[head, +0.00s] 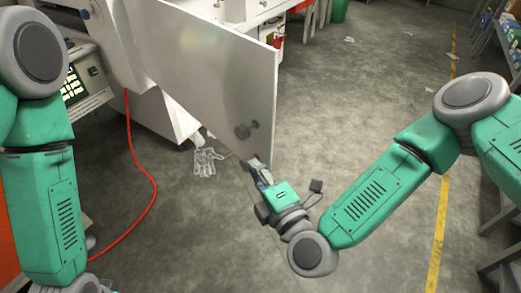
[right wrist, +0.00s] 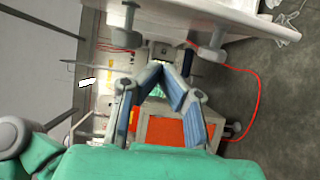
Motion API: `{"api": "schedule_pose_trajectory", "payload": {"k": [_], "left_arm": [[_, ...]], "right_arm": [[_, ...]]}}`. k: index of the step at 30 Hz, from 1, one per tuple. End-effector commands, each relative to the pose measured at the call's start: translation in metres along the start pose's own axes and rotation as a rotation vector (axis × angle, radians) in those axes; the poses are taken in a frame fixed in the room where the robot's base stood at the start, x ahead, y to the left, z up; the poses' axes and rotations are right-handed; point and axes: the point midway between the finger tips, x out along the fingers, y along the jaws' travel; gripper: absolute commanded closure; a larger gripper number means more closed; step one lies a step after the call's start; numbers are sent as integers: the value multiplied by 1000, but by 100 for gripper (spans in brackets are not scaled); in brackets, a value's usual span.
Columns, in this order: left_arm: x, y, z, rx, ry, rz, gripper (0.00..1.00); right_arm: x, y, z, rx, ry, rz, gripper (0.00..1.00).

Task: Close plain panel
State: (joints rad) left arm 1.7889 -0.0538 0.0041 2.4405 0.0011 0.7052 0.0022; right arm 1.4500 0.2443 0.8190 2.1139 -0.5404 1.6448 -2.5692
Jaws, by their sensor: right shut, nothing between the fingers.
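The plain panel (head: 205,70) is a flat light-grey door in the head view. It stands swung out from the white machine, with a dark round knob (head: 247,130) near its lower free corner. My right gripper (head: 257,165) is just below that corner, close to the panel's lower edge; I cannot tell whether they touch. In the right wrist view its blue-padded fingers (right wrist: 160,68) meet at the tips with nothing between them. A pale slab (right wrist: 240,12) along the top of that view looks like the panel. My left arm shows at the left, but its gripper is outside the picture.
The white machine (head: 160,112) stands behind the panel, with a control box (head: 78,85) at its left. A red cable (head: 153,185) runs over the floor. A clear, glove-like item (head: 207,161) lies below the panel. Shelving stands at the far right; the floor between is mostly free.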

Motion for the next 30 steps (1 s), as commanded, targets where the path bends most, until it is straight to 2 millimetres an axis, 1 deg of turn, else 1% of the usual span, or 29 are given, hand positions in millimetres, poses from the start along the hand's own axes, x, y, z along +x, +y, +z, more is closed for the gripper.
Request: {"api": "schedule_pose_trajectory", "payload": {"k": [1,3,5,6,9,15,30], "left_arm": [[2,0,0,1,0,1,47],[3,1,0,1,0,1,47],[4,1,0,2,0,1,47],[4,1,0,2,0,1,47],[5,0,0,1,0,1,47],[6,0,0,1,0,0,47],[6,0,0,1,0,1,47]], "right_arm": [[12,-1,2,0,-6,1,100],[27,-2,0,-1,-5,0,100],[37,-2,2,-2,-6,-4,100],[37,-2,10,-4,-7,-5,100],[40,-1,20,-6,-4,-6,100],[44,0,32,-6,-1,-6,100],[43,0,40,-7,9,-3,100]]}}
